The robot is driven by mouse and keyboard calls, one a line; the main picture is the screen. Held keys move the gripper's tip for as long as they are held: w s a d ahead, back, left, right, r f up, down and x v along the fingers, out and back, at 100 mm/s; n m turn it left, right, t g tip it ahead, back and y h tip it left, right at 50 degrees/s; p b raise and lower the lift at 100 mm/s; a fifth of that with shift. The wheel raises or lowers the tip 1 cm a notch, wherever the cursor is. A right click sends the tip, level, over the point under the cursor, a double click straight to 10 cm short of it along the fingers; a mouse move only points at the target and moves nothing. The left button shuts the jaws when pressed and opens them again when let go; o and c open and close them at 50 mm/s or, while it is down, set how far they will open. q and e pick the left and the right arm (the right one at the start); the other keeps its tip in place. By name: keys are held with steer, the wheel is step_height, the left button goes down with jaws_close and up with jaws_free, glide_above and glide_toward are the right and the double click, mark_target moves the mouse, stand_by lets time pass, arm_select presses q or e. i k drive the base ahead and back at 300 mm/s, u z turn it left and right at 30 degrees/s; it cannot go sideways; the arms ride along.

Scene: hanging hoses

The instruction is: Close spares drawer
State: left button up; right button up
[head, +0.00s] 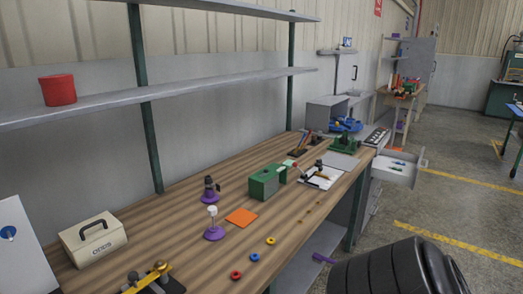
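An open light grey drawer (394,179), which I take to be the spares drawer, sticks out to the right from the far end of the wooden workbench (225,225). A few small items, some blue, lie inside it. Its front panel (418,167) stands out over the floor, well clear of the cabinet. A label on it cannot be read from here. Neither my left nor my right gripper is in view.
The bench holds a green box (265,184), a toolbox (93,238), an orange square (241,216) and small coloured rings near its front edge. A purple item (324,257) lies below the bench. The floor (470,215) in front of the drawer is clear.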

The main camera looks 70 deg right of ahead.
mark_target(408, 178)
steer(key=z, duration=0.9)
steer(key=k, duration=1.15)
steer(key=z, duration=1.85)
steer(key=i, duration=0.8)
steer(key=z, duration=0.55)
steer(key=i, duration=1.8)
steer(key=u, duration=0.8)
steer(key=k, duration=0.65)
steer(key=z, duration=0.45)
steer(key=i, duration=1)
steer(key=z, duration=0.55)
steer(key=i, duration=1.15)
steer(key=u, duration=1.25)
steer(key=i, duration=0.4)
steer(key=u, duration=0.4)
